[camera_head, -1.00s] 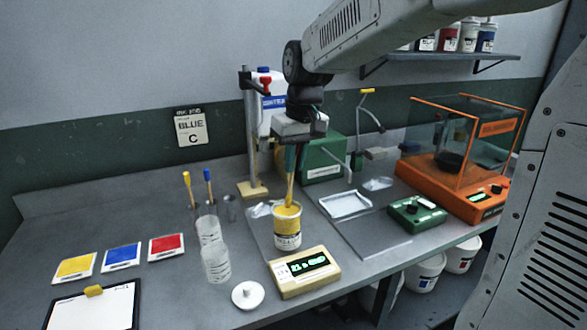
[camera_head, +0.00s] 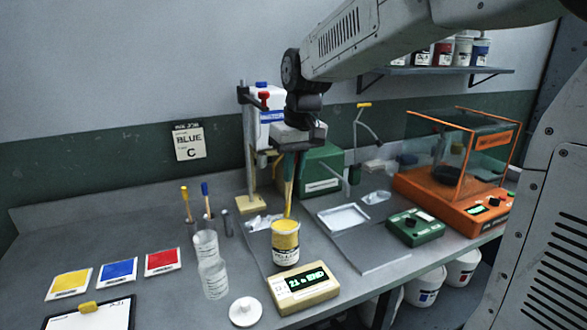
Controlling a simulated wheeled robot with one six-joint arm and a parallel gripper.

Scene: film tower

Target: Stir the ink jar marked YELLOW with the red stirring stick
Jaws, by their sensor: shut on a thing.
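The ink jar marked YELLOW (camera_head: 286,252) stands open and upright at the centre of the bench, filled with yellow ink. My gripper (camera_head: 289,166) is above the jar, shut on a thin stirring stick (camera_head: 288,206). The stick is near upright and its lower end is inside the jar's mouth. Its visible lower part looks yellow. Its upper end is hidden by the gripper, so I cannot make out a red handle.
A timer box (camera_head: 303,289) sits in front of the jar, and a white lid (camera_head: 245,311) lies to its left. Clear beakers (camera_head: 212,275) and a holder with yellow and blue sticks (camera_head: 206,200) stand left. A stand (camera_head: 247,150) rises behind.

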